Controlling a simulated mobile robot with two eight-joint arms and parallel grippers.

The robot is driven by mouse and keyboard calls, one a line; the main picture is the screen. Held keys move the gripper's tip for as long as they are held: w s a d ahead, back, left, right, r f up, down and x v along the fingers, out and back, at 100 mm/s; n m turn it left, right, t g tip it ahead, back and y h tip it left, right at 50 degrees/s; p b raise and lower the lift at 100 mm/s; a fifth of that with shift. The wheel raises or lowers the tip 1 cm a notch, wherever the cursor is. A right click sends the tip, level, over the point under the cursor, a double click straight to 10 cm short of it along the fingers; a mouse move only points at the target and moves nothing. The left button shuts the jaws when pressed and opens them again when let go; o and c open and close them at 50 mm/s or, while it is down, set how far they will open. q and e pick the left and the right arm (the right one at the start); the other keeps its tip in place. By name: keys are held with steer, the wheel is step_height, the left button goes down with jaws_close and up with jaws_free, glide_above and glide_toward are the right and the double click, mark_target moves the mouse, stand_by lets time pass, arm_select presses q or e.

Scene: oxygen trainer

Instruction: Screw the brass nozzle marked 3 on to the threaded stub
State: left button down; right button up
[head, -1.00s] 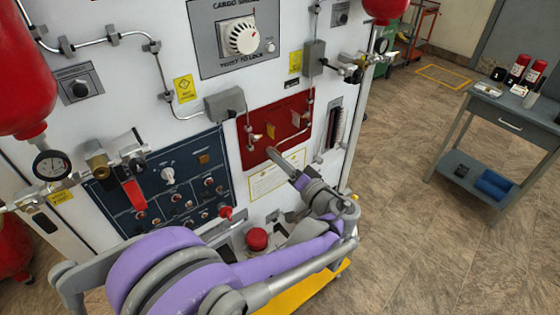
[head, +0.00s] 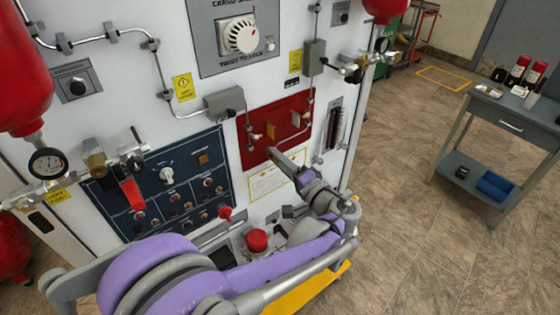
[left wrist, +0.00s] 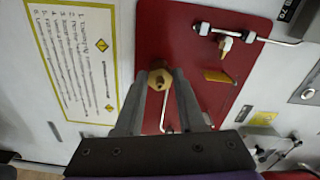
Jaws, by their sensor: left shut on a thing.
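My left gripper (head: 272,153) reaches up in front of the lower edge of the red panel (head: 287,108). In the left wrist view its fingers (left wrist: 160,88) are shut on a brass hex nozzle (left wrist: 158,78), held at the fingertips with a hole facing the camera. A number on it cannot be read. The red panel (left wrist: 182,45) lies behind it. A small brass fitting (left wrist: 226,42) stands on the panel beside a pipe end, apart from the held nozzle. Whether a threaded stub is behind the nozzle is hidden. My right gripper is not in view.
A yellow tag (left wrist: 219,76) stands out from the panel near the fingers. A white instruction placard (left wrist: 75,55) adjoins the panel. A blue switch panel (head: 165,185), a red button (head: 257,240) and pipework surround it. A grey side table (head: 510,115) stands at right.

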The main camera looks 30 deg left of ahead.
arm_select(q)
steer(key=shift+m, duration=0.8)
steer(key=shift+m+b, duration=0.35)
steer(key=shift+m, duration=1.35)
steer(key=shift+m, duration=0.6)
steer(key=c, duration=0.5)
jaws_free()
steer(key=shift+s+d+n, duration=0.35)
steer(key=shift+d+n, duration=0.5)
steer(key=shift+n, duration=0.05)
steer(key=shift+s+d+n, duration=0.35)
steer(key=shift+d+n, duration=0.5)
steer(key=shift+n, duration=0.05)
